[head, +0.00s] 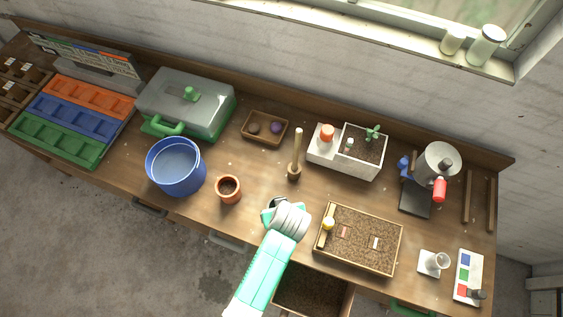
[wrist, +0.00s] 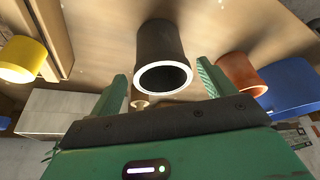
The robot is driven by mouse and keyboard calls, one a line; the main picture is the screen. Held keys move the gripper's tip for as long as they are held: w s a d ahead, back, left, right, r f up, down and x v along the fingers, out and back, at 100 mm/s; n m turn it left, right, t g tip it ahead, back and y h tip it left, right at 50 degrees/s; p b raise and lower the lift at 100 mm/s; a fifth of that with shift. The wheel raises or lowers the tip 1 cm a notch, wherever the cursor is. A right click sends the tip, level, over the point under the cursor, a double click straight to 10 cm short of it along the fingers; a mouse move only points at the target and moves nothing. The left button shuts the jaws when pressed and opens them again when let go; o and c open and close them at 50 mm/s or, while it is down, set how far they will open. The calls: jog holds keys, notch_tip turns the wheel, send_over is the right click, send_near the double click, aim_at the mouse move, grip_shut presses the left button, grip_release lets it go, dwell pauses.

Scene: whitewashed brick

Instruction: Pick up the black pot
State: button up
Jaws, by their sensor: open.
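The black pot (wrist: 160,45) shows in the wrist view as a dark cylinder with a pale rim around its opening. It lies between and just beyond the two green fingers of my gripper (wrist: 162,72), with a gap to each finger. My gripper is open and empty. In the head view my gripper (head: 270,211) is low over the middle of the bench, at the black pot (head: 278,203), which is mostly hidden by the gripper and wrist. Whether a finger touches the pot cannot be told from the head view.
A terracotta pot (head: 228,189) stands left of my gripper, with a blue bucket (head: 176,167) beyond it. A wooden dibber (head: 296,160) stands behind. A soil-filled tray (head: 398,246) with a yellow item (head: 328,223) is close on the right. An open drawer (head: 312,290) lies below.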

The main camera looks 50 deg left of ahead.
jog(key=x, duration=0.5)
jog(key=shift+a+f, duration=0.3)
jog(key=shift+w, duration=0.1)
jog(key=c, duration=1.2)
jog(key=shift+r, duration=0.5)
jog(key=v, duration=0.2)
jog(key=shift+s+a+r, duration=0.1)
jog(key=shift+s+r, duration=0.1)
jog(key=shift+r, duration=0.25)
jog(key=s+d+r, duration=0.1)
jog(key=s+d, duration=0.7)
jog(key=s, duration=0.5)
jog(key=s+a+r+p, duration=0.1)
jog(key=a+r+p, duration=0.4)
jog(key=a, duration=0.6)
jog(key=s+a+r+p, duration=0.1)
jog(key=a+r+p, duration=0.35)
jog(key=a, duration=0.55)
jog(key=s+a+r+b, duration=0.1)
jog(key=a+b, duration=0.6)
jog(key=a, duration=1.2)
jog(key=shift+s+a+r, duration=0.3)
jog(key=shift+a+r, duration=0.1)
jog(key=shift+r, duration=0.15)
